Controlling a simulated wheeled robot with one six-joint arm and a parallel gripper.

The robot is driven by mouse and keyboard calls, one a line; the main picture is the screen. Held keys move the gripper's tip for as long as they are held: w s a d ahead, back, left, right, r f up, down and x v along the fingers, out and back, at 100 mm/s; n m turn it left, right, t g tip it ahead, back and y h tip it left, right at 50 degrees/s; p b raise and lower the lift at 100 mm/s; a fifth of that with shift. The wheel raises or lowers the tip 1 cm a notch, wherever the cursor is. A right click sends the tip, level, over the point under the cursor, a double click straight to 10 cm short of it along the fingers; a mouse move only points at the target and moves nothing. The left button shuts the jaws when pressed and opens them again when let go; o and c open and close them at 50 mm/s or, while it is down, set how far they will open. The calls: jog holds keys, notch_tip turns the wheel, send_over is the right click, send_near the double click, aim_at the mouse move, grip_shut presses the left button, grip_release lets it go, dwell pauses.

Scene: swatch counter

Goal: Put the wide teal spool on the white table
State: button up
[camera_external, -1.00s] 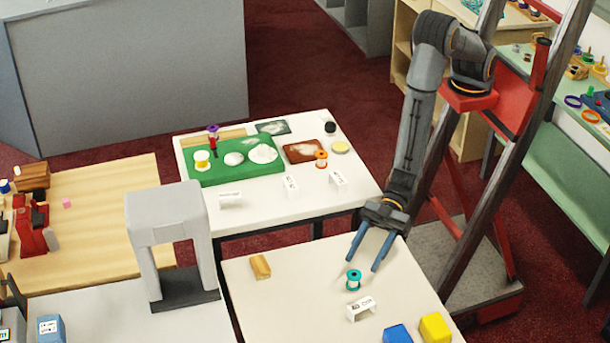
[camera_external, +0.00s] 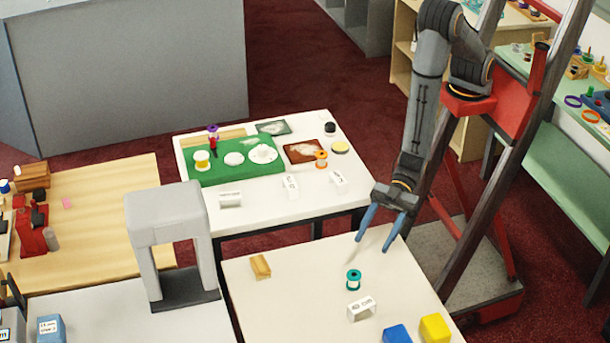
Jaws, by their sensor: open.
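The teal spool (camera_external: 354,279) stands upright on the near white tabletop (camera_external: 300,305), behind a small white label holder. My gripper (camera_external: 372,245) is open and empty. Its two blue fingers point down toward the near tabletop, up and slightly right of the spool in the picture, apart from it. Nothing hides the spool. A second white table (camera_external: 260,205) stands farther back, with a green mat on it.
The near tabletop also holds a wooden block (camera_external: 260,266), a white label holder (camera_external: 361,308), a blue block (camera_external: 397,334) and a yellow block (camera_external: 435,328). The back table holds an orange spool (camera_external: 321,159), a yellow spool (camera_external: 202,160) and a green mat (camera_external: 205,178).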

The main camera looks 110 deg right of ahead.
notch_tip(320, 180, up, 8)
jog(key=g+h, duration=0.6)
jog(key=g, duration=0.1)
send_over(353, 271)
jog(key=s+d, duration=0.1)
jog(key=d, duration=0.1)
jog(key=f, duration=0.2)
jog(key=f+p, duration=0.1)
jog(key=f, duration=0.2)
jog(key=a+f, duration=0.1)
jog(key=f, duration=0.1)
jog(key=shift+w+f, duration=0.15)
jog(key=shift+w, duration=0.05)
jog(key=p+x, duration=0.1)
jog(key=x, duration=0.1)
jog(key=s+p+x, duration=0.1)
jog(key=x, duration=0.1)
jog(key=shift+f, duration=0.2)
jog(key=shift+w+a+f+p, duration=0.15)
jog(key=shift+w+f+p, duration=0.2)
jog(key=shift+f, duration=0.3)
jog(key=shift+s, duration=0.1)
jog(key=c, duration=1.2)
